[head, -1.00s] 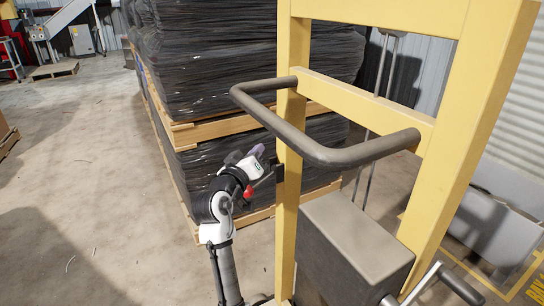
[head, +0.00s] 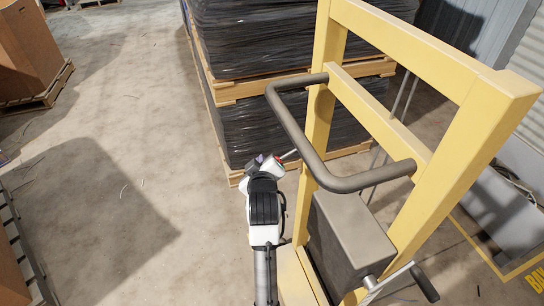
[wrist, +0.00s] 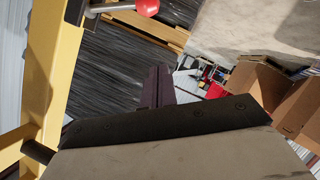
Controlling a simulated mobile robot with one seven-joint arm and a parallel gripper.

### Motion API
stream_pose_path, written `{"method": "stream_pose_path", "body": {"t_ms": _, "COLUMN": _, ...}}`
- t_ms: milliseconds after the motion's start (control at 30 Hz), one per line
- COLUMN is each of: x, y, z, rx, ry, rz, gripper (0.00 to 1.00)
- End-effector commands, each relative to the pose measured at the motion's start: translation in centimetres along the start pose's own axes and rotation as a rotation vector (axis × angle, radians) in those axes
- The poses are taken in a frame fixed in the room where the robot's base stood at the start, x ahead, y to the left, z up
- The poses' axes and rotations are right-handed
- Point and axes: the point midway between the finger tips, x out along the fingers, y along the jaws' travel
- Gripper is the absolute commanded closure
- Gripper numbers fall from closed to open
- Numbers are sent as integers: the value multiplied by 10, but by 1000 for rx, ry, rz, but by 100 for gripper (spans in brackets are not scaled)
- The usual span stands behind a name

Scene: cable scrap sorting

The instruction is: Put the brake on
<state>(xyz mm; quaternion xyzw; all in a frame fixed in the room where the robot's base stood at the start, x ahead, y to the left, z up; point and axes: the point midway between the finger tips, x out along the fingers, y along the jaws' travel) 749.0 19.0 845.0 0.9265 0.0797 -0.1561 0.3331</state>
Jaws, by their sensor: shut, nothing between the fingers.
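A yellow-framed lift truck (head: 318,130) stands at the right in the head view, with a grey loop handle (head: 345,184). A short metal lever with a red ball knob (head: 279,158) sticks out left of its near post. The red knob (wrist: 147,6) also shows at the top edge of the wrist view, on its grey rod. My gripper (head: 254,162) is just left of the knob in the head view. In the wrist view my dark purple fingers (wrist: 157,86) are together and empty, below the knob and apart from it. The lever's mount is partly hidden.
Black-wrapped stacks on wooden pallets (head: 235,90) stand close behind my gripper. A grey box (head: 350,245) and a crank handle (head: 424,283) are on the truck. Cardboard boxes (head: 28,50) stand at the left. The concrete floor (head: 130,170) between is mostly clear.

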Motion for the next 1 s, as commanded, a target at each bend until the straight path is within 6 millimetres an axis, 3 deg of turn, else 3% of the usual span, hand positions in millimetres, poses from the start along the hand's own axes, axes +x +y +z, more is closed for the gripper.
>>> {"method": "stream_pose_path", "body": {"t_ms": 333, "x": 69, "y": 2, "z": 0, "rx": 0, "ry": -3, "rz": 1, "gripper": 100}}
{"method": "stream_pose_path", "body": {"t_ms": 400, "x": 69, "y": 2, "z": 16, "rx": 3, "ry": -6, "rz": 2, "gripper": 100}}
{"method": "stream_pose_path", "body": {"t_ms": 600, "x": 74, "y": 2, "z": 35, "rx": 3, "ry": -3, "rz": 2, "gripper": 100}}
{"method": "stream_pose_path", "body": {"t_ms": 1000, "x": 75, "y": 1, "z": 39, "rx": 1, "ry": -1, "rz": 3, "gripper": 100}}
